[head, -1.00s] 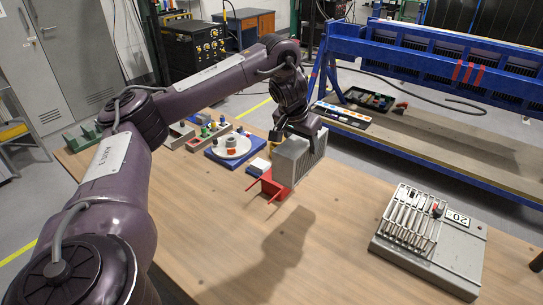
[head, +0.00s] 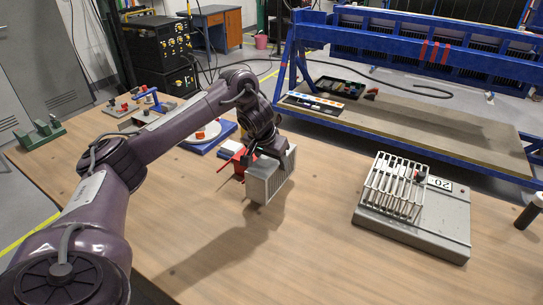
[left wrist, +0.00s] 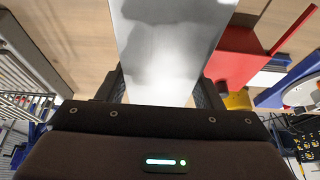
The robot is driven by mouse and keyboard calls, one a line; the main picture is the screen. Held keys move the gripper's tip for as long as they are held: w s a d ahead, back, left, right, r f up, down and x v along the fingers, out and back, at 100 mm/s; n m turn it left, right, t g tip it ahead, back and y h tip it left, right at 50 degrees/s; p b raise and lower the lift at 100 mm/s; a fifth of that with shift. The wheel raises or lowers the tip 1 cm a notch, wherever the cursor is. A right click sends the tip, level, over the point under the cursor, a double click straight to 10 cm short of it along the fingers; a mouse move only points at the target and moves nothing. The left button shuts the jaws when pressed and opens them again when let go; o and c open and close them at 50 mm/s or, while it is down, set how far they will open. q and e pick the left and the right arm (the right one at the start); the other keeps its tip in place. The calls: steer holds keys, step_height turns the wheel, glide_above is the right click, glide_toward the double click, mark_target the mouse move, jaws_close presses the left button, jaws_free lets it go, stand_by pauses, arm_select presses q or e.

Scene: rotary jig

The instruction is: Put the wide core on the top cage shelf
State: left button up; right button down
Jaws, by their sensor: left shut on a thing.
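The wide core (head: 266,184) is a grey box-shaped block with a finned face, held by my left gripper (head: 270,150) above the wooden table. In the left wrist view the core (left wrist: 172,45) shows as a smooth pale face between the two fingers of the gripper (left wrist: 162,92). The gripper is shut on it. The cage (head: 395,187) is a pale barred rack on a grey base (head: 437,225), to the right of the core and apart from it. I cannot make out its separate shelves. My right gripper is not in view.
A red pronged stand (head: 233,162) is just left of the core, partly hidden. A blue tray with a white disc (head: 192,137) lies behind my left arm. A dark cylinder (head: 530,211) stands at the right edge. The table between core and cage is clear.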

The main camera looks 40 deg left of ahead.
arm_select(q)
steer(key=shift+f, duration=1.7)
steer(key=o, duration=1.8)
steer(key=shift+s+f, duration=0.1)
steer(key=shift+f, duration=0.1)
steer(key=shift+c, duration=0.2)
